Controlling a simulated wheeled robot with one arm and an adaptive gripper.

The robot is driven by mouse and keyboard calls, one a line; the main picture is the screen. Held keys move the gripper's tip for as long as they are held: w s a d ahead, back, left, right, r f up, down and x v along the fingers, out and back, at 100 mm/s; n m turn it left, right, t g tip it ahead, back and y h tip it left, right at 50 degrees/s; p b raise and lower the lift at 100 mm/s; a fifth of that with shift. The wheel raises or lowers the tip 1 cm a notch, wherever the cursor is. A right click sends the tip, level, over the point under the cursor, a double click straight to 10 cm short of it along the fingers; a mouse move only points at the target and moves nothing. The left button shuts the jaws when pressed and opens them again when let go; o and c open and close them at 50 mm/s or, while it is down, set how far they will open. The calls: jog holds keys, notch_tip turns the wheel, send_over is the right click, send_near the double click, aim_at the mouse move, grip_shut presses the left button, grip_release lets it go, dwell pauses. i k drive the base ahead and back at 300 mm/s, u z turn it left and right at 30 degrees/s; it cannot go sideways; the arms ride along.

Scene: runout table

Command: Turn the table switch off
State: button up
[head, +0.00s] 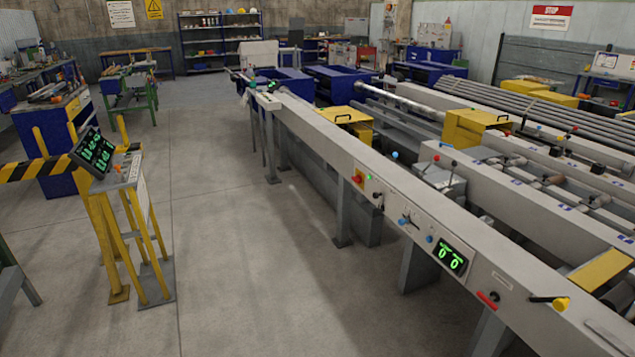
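The runout table (325,143) is a long grey machine bed running from the back centre to the front right. A black display (450,258) shows green zeros. I cannot read the labels, so I cannot tell which control is the table switch or its position. My gripper is not in view.
A yellow-legged console (128,172) with a green-lit screen stands at left, beside a black-and-yellow barrier (30,169). Open concrete floor (235,230) lies between the console and the table. A red handle (488,299) and a yellow knob (560,303) stick out from the table's near side.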

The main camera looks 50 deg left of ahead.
aim_at(357, 180)
jog(key=u, duration=1.65)
jog(key=i, duration=1.25)
jog(key=u, duration=0.7)
jog(key=i, duration=1.65)
jog(key=u, duration=0.75)
